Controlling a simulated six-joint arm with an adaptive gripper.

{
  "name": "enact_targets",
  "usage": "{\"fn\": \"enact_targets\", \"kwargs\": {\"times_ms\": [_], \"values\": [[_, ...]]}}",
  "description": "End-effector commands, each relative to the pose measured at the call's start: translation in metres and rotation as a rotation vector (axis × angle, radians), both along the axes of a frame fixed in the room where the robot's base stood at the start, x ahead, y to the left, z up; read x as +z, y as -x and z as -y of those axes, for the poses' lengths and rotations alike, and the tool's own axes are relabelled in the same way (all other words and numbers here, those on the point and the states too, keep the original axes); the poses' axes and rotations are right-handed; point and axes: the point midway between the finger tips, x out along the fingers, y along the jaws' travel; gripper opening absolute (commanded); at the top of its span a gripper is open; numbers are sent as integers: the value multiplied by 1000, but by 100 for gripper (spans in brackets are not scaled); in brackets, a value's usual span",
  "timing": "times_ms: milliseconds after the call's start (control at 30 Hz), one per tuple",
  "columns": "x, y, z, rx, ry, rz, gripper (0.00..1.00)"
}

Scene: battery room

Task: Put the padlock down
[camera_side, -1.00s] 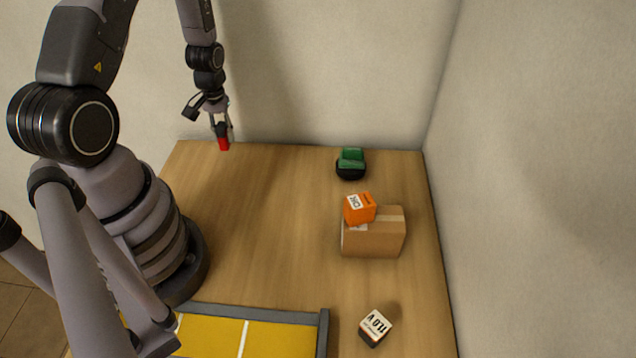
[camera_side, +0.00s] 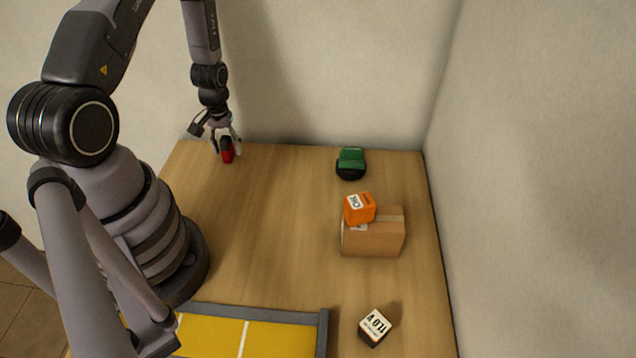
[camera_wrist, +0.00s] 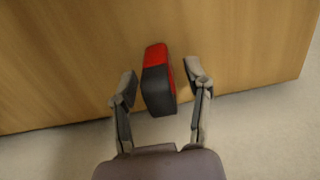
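The padlock (camera_side: 228,157), a red and dark block, is at the far left of the wooden table, near its back edge. It looks set on the wood, leaning slightly in the side view. In the wrist view the padlock (camera_wrist: 157,84) stands between my fingers, with a visible gap on each side. My gripper (camera_side: 226,149) is open around it, pointing down. It also shows in the wrist view (camera_wrist: 160,80), with neither fingertip touching the padlock. No shackle can be made out.
A cardboard box (camera_side: 373,240) with an orange box (camera_side: 360,208) on it stands at the right. A green and black object (camera_side: 351,164) is behind them. A white-topped block (camera_side: 375,326) and a yellow tray with a grey rim (camera_side: 324,335) are in front. The table's middle is clear.

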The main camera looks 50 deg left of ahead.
Motion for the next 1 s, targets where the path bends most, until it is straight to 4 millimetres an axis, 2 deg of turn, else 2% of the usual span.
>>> {"fn": "enact_targets", "kwargs": {"times_ms": [267,367,700,1000], "values": [[7,0,0,0,-1,1,49],[21,-1,-1,0,-3,4,49],[94,-1,-1,0,-4,5,49],[131,-3,2,-15,-7,10,49]]}}
